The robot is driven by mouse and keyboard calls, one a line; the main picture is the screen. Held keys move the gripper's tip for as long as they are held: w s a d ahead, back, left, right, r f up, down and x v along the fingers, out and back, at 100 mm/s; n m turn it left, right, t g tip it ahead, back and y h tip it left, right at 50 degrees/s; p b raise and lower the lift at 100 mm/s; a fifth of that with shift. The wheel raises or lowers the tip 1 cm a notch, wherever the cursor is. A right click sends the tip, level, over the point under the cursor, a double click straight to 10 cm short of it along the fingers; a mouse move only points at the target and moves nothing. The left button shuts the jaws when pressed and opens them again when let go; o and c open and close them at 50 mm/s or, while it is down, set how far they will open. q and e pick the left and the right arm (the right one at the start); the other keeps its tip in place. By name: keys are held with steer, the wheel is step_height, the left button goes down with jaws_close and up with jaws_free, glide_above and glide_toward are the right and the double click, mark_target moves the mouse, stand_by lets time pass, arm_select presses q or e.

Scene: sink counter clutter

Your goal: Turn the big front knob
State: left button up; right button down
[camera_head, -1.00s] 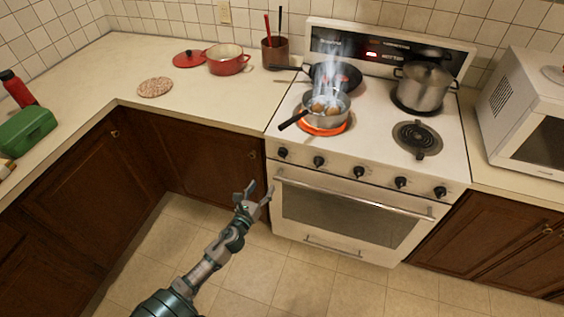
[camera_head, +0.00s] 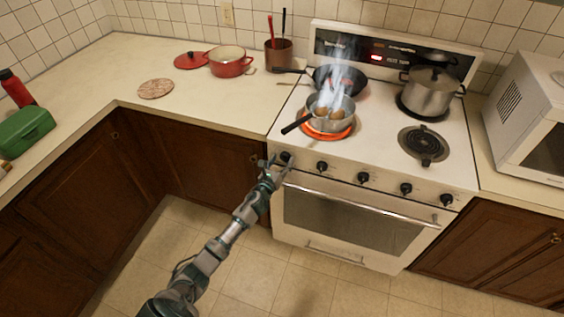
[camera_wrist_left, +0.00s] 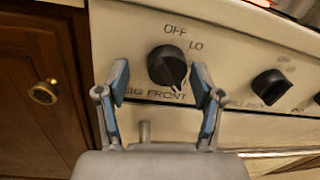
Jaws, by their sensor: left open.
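The big front knob (camera_wrist_left: 168,66) is black, on the stove's white front panel, with OFF and LO printed above it and BIG FRONT below. Its pointed end is turned down and to the right. In the head view it is the leftmost knob (camera_head: 286,157). My left gripper (camera_head: 277,164) is open right at this knob. In the wrist view the two fingers of the left gripper (camera_wrist_left: 159,72) stand on either side of the knob, with gaps showing; contact cannot be made out. My right gripper is not in view.
A smoking pan (camera_head: 331,112) sits on a glowing orange burner (camera_head: 318,133), its handle pointing front left. A second knob (camera_wrist_left: 271,87) is to the right. The oven handle (camera_head: 360,206) runs below the panel. A steel pot (camera_head: 430,92) stands at the back right.

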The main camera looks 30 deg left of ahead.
arm_select(q)
steer(key=shift+d+r, duration=0.15)
steer(key=shift+d, duration=0.3)
steer(key=c, duration=1.1)
steer(key=shift+c, duration=0.2)
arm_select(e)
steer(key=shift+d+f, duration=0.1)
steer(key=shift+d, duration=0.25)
